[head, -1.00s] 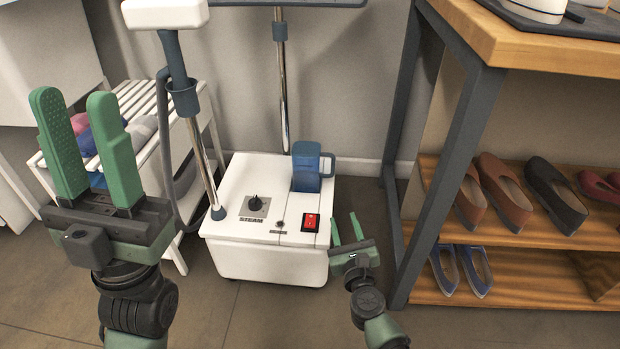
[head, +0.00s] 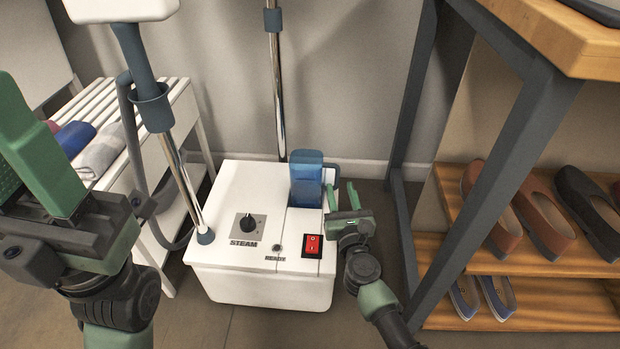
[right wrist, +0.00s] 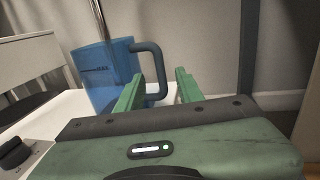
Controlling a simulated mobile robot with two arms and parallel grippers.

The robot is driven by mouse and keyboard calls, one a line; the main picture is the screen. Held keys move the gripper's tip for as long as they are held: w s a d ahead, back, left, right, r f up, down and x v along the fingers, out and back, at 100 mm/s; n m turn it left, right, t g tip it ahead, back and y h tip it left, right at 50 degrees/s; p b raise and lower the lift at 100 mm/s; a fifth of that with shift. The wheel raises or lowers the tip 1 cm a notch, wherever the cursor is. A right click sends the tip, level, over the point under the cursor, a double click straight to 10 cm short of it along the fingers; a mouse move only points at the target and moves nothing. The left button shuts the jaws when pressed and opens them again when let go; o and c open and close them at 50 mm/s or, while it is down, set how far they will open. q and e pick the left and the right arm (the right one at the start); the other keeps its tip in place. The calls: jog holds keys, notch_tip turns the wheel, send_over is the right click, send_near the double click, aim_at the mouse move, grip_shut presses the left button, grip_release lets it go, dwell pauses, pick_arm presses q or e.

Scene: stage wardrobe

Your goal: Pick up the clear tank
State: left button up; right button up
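The clear tank (head: 306,180) is blue and see-through and stands upright on the back right of the white steamer base (head: 235,200). Its dark blue handle faces right. In the right wrist view the tank (right wrist: 108,75) shows at the left, its handle (right wrist: 162,72) just ahead of the fingers and lined up with the gap between them. My right gripper (head: 342,195) is open and empty, close beside the handle; I cannot tell whether it touches. My left gripper (head: 14,135) is large at the left edge, partly cut off, with its fingers apart and nothing seen between them.
The steamer has a dial (head: 247,222), a red switch (head: 313,244), a chrome pole (head: 278,90) and a hose wand (head: 184,170). A white slatted bench (head: 165,110) stands left. A dark-framed wooden rack (head: 500,190) with shoes stands close on the right, near my right arm.

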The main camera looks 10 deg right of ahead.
aim_at(337, 179)
jog(key=w, duration=0.1)
jog(key=w+b, duration=0.1)
jog(key=w, duration=0.2)
jog(key=shift+w+d+f+b, duration=0.2)
jog(key=shift+w+f+b, duration=0.05)
jog(key=shift+w+b, duration=0.1)
jog(key=shift+w+d, duration=0.1)
jog(key=shift+w, duration=0.5)
grip_shut()
jog(key=shift+r, duration=0.15)
dwell(0.4)
